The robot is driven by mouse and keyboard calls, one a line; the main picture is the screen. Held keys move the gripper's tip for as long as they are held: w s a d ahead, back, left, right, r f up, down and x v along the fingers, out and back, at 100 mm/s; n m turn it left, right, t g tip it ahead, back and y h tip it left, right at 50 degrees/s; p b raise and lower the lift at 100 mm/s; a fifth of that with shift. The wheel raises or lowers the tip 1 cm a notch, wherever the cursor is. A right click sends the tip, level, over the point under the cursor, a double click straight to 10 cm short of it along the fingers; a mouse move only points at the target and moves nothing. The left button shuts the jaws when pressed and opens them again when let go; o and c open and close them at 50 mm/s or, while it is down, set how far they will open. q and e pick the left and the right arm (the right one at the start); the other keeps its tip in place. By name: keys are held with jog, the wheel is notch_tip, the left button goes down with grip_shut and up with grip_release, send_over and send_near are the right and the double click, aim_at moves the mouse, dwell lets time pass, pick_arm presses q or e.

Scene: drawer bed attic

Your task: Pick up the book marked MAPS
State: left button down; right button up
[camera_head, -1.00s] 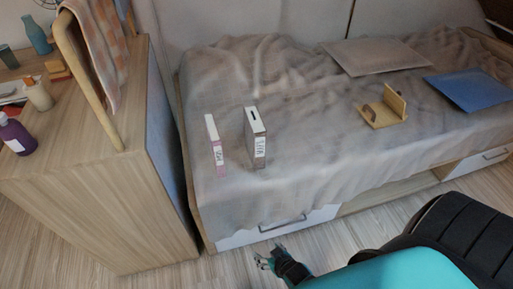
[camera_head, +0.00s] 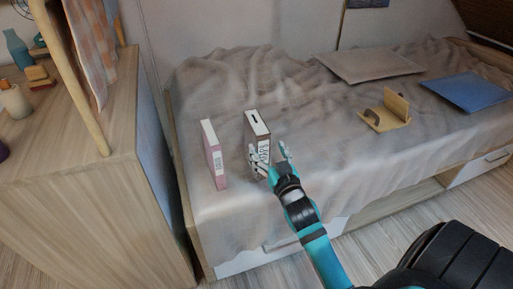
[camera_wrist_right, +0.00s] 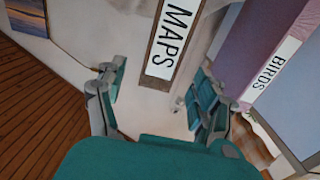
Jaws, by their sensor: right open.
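The MAPS book (camera_head: 257,126) stands upright on the bed, brown-edged with a white spine label. The label reads MAPS in the right wrist view (camera_wrist_right: 172,40). My right gripper (camera_head: 269,155) is open in front of its spine. In the wrist view, the spine's lower end shows between the spread fingertips of my right gripper (camera_wrist_right: 158,84). I cannot tell whether either finger touches the book. Part of the spine is hidden behind a finger in the head view. My left gripper is not in view.
A pink book (camera_head: 212,158), marked BIRDS in the wrist view (camera_wrist_right: 272,68), stands upright just left of the MAPS book, with a gap between them. A wooden bookend (camera_head: 385,115), a beige pillow (camera_head: 370,64) and a blue one (camera_head: 465,92) lie farther right. A wooden cabinet (camera_head: 110,190) stands left.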

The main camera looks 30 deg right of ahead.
aim_at(264, 144)
jog(key=x, duration=0.4)
pick_arm(q)
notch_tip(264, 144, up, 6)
jog(key=b, duration=0.1)
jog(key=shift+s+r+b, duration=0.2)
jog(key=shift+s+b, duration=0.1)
pick_arm(e)
jog(key=x, duration=0.5)
jog(key=shift+w+f, duration=0.1)
jog(key=shift+f, duration=0.3)
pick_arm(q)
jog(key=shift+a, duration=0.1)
pick_arm(e)
grip_shut()
jog(key=shift+r, duration=0.1)
